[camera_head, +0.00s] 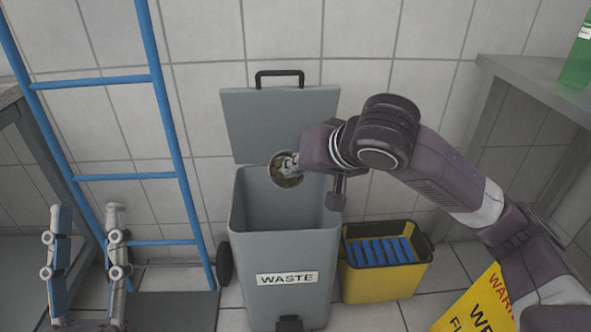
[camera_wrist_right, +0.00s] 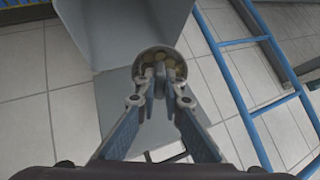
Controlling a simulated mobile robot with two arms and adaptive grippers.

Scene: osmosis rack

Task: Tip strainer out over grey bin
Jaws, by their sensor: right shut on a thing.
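The grey bin (camera_head: 272,248), marked WASTE, stands against the tiled wall with its lid (camera_head: 262,118) swung up behind it. The strainer (camera_head: 279,182) is a small round cup with tan-brown lumps in it, held by the bin's rear opening, in front of the lid. It also shows in the right wrist view (camera_wrist_right: 147,57), lumps still inside. I cannot tell its exact tilt. My right gripper (camera_head: 291,164) is shut on the strainer; its fingers show in the wrist view (camera_wrist_right: 160,78). My left gripper (camera_head: 86,212) is open and empty, at the lower left.
A yellow bucket (camera_head: 380,283) with a blue insert stands right of the bin. A blue ladder (camera_head: 165,120) leans at left. A yellow warning sign (camera_head: 478,305) is at lower right. Grey tables flank the scene; a green bottle (camera_head: 578,62) stands on the right one (camera_head: 540,85).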

